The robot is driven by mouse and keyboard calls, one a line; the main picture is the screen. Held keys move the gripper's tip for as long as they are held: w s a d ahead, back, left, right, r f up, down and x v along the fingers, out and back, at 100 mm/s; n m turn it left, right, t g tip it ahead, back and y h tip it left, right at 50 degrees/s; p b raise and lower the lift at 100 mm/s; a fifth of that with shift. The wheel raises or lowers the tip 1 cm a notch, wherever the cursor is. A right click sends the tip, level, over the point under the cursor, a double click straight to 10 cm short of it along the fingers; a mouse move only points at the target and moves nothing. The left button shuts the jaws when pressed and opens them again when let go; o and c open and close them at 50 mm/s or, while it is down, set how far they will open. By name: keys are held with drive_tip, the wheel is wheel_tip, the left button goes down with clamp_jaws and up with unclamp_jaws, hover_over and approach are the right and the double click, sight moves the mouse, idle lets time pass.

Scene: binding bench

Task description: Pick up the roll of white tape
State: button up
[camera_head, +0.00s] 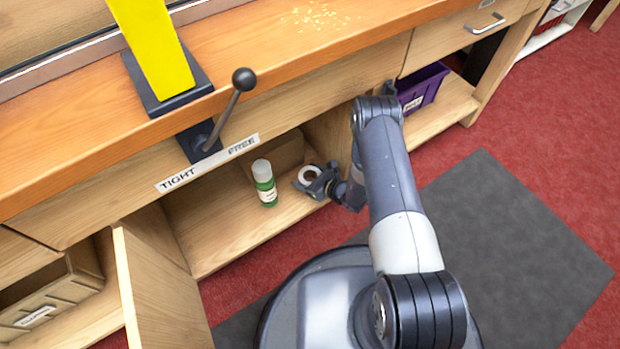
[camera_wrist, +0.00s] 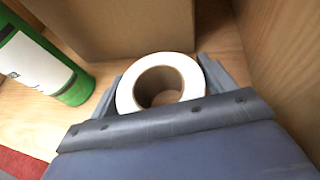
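The roll of white tape (camera_wrist: 127,92) is a white ring with a brown core, inside the open cupboard under the bench. It also shows in the head view (camera_head: 304,180). My gripper (camera_wrist: 162,84) is around it, with one finger at each side of the roll. The fingers look very close to its sides, but I cannot tell whether they press on it. In the head view my gripper (camera_head: 318,183) partly covers the roll. The roll's underside is hidden, so I cannot tell whether it rests on the cupboard floor.
A green bottle with a white cap (camera_head: 264,184) stands left of the roll. A cardboard box (camera_wrist: 120,28) is behind it, and a wooden wall (camera_wrist: 285,50) is close at right. An open cupboard door (camera_head: 160,295) juts out at left. A purple bin (camera_head: 425,88) sits further right.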

drive_tip(key=c, duration=0.7)
drive_tip(key=shift+o, duration=0.2)
drive_tip(key=shift+r, duration=0.1)
